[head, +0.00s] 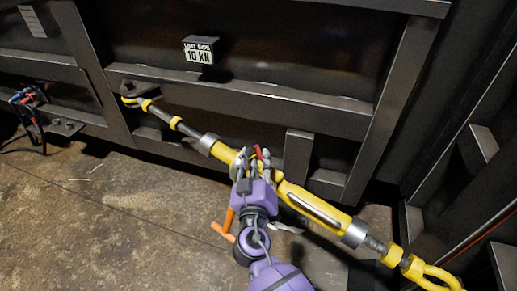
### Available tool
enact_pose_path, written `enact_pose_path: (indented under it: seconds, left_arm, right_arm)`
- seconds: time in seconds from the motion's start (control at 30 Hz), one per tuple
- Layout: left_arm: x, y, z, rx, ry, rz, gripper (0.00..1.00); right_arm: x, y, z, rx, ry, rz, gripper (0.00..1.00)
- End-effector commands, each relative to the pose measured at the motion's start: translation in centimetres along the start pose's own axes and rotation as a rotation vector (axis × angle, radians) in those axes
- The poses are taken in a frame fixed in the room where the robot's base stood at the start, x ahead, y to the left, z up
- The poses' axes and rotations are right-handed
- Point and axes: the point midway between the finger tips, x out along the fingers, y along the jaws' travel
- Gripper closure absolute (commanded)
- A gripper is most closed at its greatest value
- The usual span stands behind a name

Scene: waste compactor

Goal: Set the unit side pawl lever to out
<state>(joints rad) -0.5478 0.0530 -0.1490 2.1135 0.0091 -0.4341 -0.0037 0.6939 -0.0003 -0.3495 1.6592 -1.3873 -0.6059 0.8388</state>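A yellow and grey ratchet turnbuckle (330,214) runs diagonally from the upper left to the lower right in the head view. My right gripper (252,160), on a purple wrist, is at the middle of it, over the ratchet part. A small red piece (258,151) shows at the fingertips; it may be the pawl lever, but I cannot tell which side it is set to. The fingers hide most of the ratchet part, and I cannot tell whether they are closed on anything. An orange handle (226,224) shows left of my wrist. My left gripper is out of view.
A dark steel compactor wall (270,112) with ribs stands behind. A "10 kN" label (198,55) is on it. The turnbuckle's far hook end (128,100) meets a bracket at left. Cables (33,122) hang at far left. The concrete floor (100,225) at lower left is clear.

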Motion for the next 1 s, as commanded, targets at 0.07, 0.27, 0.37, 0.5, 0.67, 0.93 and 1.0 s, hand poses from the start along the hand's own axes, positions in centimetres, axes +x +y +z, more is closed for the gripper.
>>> enact_pose_path:
  seconds: [0.07, 0.27, 0.37, 0.5, 0.67, 0.93, 1.0]
  left_arm:
    - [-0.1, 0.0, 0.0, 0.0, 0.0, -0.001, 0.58]
    - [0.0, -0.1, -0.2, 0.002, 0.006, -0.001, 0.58]
    - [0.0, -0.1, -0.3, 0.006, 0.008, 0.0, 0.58]
    - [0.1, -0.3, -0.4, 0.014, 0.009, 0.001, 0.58]
    - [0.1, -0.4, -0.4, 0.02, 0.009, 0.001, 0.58]
    - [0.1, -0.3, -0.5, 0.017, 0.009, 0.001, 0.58]
    - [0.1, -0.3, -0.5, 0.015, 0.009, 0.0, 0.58]
  right_arm:
    - [1.4, 0.0, -0.1, -0.001, 0.002, 0.0, 0.72]
    - [3.7, 0.0, 0.0, 0.0, 0.0, -0.001, 0.72]
    - [4.1, 0.0, 0.0, 0.0, 0.0, -0.002, 0.72]
    - [4.2, 0.0, 0.1, 0.0, -0.001, -0.002, 0.72]
    - [4.2, 0.0, 0.1, 0.0, -0.001, -0.002, 0.78]
    - [4.2, 0.0, 0.1, 0.0, -0.001, -0.002, 1.0]
    - [4.2, 0.0, 0.1, 0.0, -0.001, -0.002, 1.0]
